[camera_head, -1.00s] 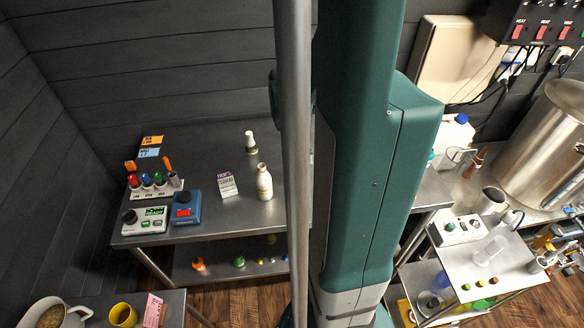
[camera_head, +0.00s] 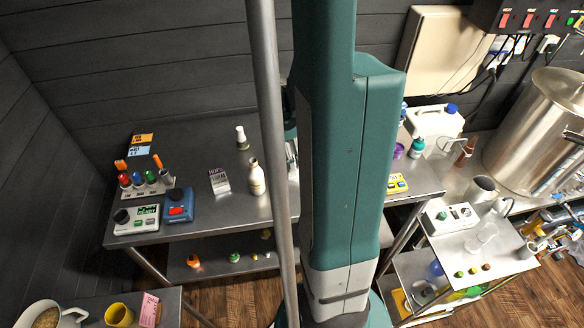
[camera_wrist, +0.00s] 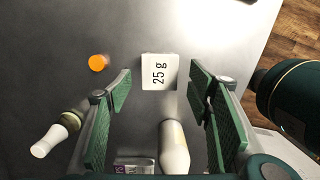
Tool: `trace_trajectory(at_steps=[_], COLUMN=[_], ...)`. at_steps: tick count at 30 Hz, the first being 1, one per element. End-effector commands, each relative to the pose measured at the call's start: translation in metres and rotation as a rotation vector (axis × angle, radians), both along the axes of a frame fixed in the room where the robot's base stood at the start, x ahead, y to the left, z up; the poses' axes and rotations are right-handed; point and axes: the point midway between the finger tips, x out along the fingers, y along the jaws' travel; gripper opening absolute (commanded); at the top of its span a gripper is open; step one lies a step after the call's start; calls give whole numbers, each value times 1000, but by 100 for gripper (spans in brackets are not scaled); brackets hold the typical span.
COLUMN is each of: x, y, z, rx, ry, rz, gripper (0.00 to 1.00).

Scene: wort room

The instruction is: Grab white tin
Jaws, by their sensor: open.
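In the wrist view, a white block-shaped tin marked "25 g" (camera_wrist: 160,72) stands on the grey metal table (camera_wrist: 60,30). My gripper (camera_wrist: 159,92) is open, with one green-padded finger on each side of the picture and nothing held. The tin shows just beyond the fingertips, roughly centred between them; how far below them it is, I cannot tell. In the head view I cannot make out the tin; my arm and a pole cover part of that table.
A white bottle (camera_wrist: 174,146) stands close between the fingers, also in the head view (camera_head: 256,178). A dropper bottle (camera_wrist: 55,136) is left of my gripper; an orange cap (camera_wrist: 97,63) lies left of the tin. A small box (camera_head: 219,181) and blue device (camera_head: 178,205) share the table.

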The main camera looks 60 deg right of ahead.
Motion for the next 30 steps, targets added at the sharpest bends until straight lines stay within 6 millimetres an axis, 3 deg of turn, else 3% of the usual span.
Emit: trace_trajectory(at_steps=[6,22,30], x=[-1,-1,-2], y=[-2,-2,-4], z=[-11,-16,-36], rx=[0,0,0], ry=[0,0,0], rz=[0,0,-1], gripper=[51,51,51])
